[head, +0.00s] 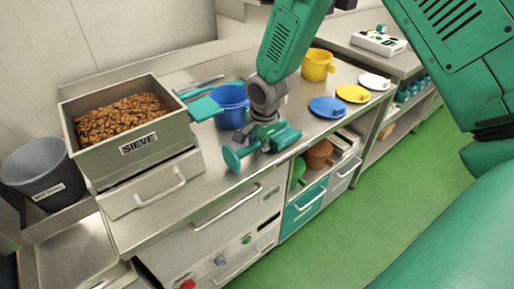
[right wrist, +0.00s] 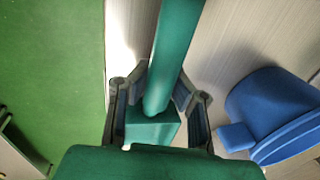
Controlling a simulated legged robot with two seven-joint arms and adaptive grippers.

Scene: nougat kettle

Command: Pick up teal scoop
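The teal scoop (head: 287,138) is at the front edge of the steel counter, in front of the blue jug. Its teal, rod-like handle (right wrist: 176,55) runs between the fingers of my right gripper (right wrist: 160,88) in the right wrist view. The finger pads appear to press on both sides of the handle. In the head view my right gripper (head: 263,130) comes down from above onto the scoop and hides part of it. I cannot tell whether the scoop is off the counter. My left gripper is not in view.
The blue jug (head: 232,104) stands close behind the gripper and also shows in the right wrist view (right wrist: 272,105). A flat teal tool (head: 205,108) lies left of it. The sieve box (head: 140,146) stands left. A yellow jug (head: 318,65) and coloured lids (head: 327,107) are right.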

